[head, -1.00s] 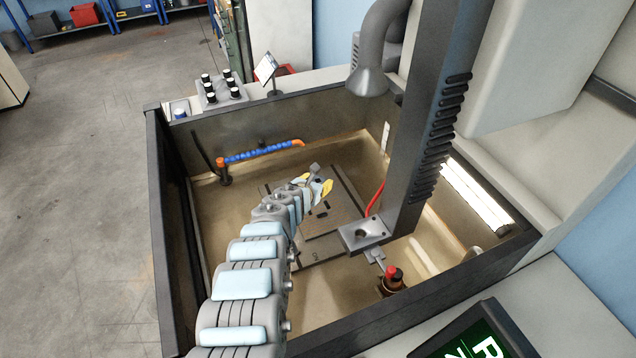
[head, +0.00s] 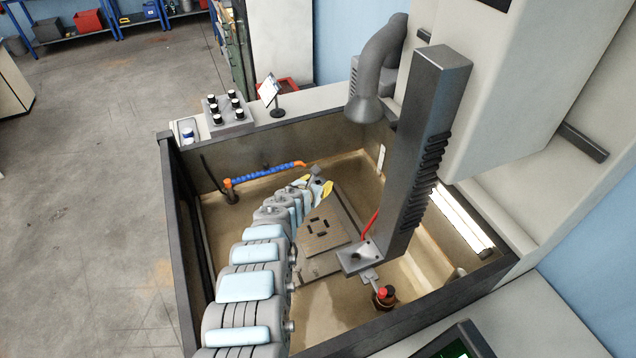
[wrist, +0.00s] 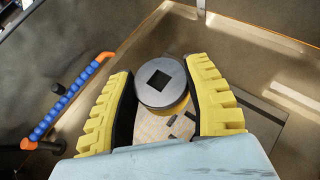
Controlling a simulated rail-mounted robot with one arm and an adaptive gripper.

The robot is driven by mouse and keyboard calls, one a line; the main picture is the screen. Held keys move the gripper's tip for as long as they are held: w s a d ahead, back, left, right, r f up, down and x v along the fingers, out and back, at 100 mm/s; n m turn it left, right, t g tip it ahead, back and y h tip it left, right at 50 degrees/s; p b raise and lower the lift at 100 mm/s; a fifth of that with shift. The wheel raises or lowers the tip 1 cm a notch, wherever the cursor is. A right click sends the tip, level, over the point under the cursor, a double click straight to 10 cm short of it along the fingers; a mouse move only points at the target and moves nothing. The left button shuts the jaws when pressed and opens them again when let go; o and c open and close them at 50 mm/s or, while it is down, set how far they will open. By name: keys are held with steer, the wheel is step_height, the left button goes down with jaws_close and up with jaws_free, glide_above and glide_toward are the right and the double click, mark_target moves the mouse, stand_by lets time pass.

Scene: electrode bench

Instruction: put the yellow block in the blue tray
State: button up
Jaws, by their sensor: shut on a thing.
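My gripper (head: 320,186), with yellow ribbed fingers, is inside the grey-walled tank in the head view. In the wrist view the fingers (wrist: 162,100) are shut on a round piece (wrist: 160,80) with a grey metal top, a dark square recess and a yellowish side. This is the only candidate I see for the yellow block; its lower part is hidden. The held piece is above the grey plate (head: 330,238). A small light holder with something blue in it (head: 187,132) is on the tank's back left rim; I cannot tell whether it is the blue tray.
A blue segmented hose with orange ends (head: 265,174) runs along the tank's back wall. A dark machine column (head: 425,140) hangs over the right side. A rack of black-topped pieces (head: 228,110) and a small stand (head: 272,95) are on the back rim.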

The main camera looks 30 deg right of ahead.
mark_target(318, 182)
steer(key=shift+r+p, duration=4.05)
steer(key=shift+r, duration=0.25)
steer(key=shift+d, duration=0.1)
